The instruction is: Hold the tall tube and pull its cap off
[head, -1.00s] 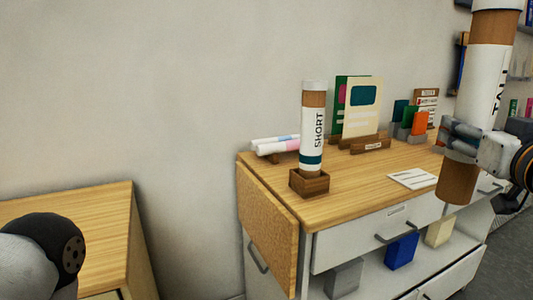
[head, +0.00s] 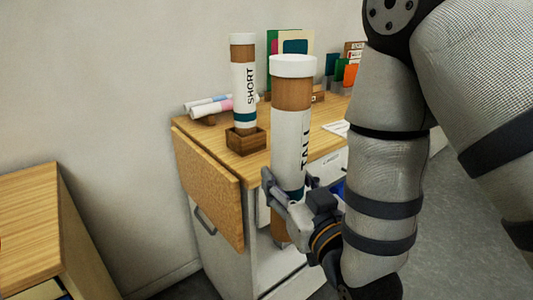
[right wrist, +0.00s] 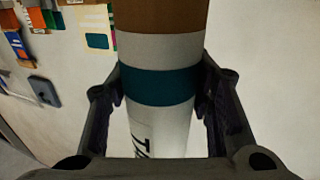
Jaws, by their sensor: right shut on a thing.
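The tall tube (head: 291,135) is brown with a white label reading "TALL" and a teal band. Its white cap (head: 293,66) is on its top end. My right gripper (head: 290,192) is shut on the tube's lower part and holds it upright in front of the cabinet. In the right wrist view the tube (right wrist: 160,50) stands between both fingers, at the teal band. The tube's lower end shows only partly below the gripper. My left gripper is not in view.
A short tube (head: 244,85) labelled "SHORT" stands in a wooden holder (head: 247,141) on the cabinet top (head: 190,128). Rolled papers (head: 210,106) lie behind it, with cards and small boxes further right. Another wooden table (head: 30,225) is at the left, with open floor between.

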